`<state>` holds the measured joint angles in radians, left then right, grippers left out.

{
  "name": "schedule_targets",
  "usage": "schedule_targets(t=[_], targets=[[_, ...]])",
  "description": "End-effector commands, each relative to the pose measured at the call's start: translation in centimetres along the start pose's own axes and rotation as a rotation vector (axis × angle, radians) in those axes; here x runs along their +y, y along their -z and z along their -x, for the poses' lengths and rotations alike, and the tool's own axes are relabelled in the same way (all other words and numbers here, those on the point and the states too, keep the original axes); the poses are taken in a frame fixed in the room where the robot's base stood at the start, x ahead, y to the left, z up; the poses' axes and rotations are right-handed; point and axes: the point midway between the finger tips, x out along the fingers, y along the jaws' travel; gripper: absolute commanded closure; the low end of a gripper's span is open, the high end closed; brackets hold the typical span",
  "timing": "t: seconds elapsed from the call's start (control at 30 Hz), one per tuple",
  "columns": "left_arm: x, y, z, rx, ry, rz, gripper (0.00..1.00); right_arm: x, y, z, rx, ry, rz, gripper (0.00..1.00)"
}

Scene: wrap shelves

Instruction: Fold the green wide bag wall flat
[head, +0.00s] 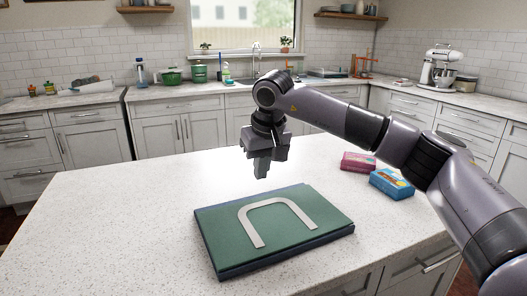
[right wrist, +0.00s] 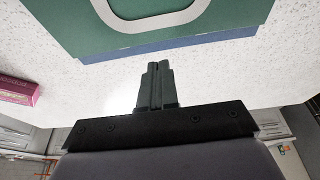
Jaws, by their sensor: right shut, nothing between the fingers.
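The green wide bag wall (head: 222,239) lies flat on the island counter, on top of a dark blue layer (head: 285,262) that shows along its edges. A pale grey U-shaped handle (head: 245,222) lies on the green face. The green wall also shows at the top of the right wrist view (right wrist: 90,25), with a blue strip (right wrist: 130,51) along its near edge. My right gripper (head: 262,177) is shut and empty, pointing down above the counter just behind the bag, apart from it. Its closed fingers show in the right wrist view (right wrist: 157,68). My left gripper is not in view.
A pink box (head: 358,162) and a blue box (head: 391,184) lie on the island right of the bag, under my right arm. The island (head: 110,215) is clear to the left. Back counters hold a green pot (head: 171,77) and a white mixer (head: 440,66).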

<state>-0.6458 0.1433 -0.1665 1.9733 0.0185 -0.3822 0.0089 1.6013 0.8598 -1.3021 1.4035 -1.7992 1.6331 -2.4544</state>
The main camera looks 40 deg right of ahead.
Motion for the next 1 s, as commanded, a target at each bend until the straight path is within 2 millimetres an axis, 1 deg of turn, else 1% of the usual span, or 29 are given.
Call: schedule_targets(t=[0.03, 0.1, 0.2, 0.3, 0.43, 0.77, 1.0], targets=[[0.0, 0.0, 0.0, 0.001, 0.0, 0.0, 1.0, 0.0, -0.1, -1.1, -0.004, -0.001, 0.0, 1.0], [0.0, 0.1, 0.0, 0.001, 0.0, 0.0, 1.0, 0.0, -0.4, -2.2, -0.003, 0.0, 0.001, 1.0], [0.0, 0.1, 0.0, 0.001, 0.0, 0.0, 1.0, 0.0, -0.7, -3.5, -0.001, 0.0, -0.001, 1.0], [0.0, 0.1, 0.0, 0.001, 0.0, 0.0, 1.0, 0.0, -0.9, -4.4, 0.0, 0.0, -0.001, 1.0], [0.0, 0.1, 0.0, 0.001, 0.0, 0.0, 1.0, 0.0, -1.1, -4.8, 0.0, 0.001, -0.001, 1.0], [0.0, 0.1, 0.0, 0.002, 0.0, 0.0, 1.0, 0.0, -1.1, -5.0, 0.0, 0.001, -0.001, 1.0], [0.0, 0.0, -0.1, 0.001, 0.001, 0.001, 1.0, -0.1, -1.5, -6.9, -0.002, 0.0, -0.001, 1.0]])
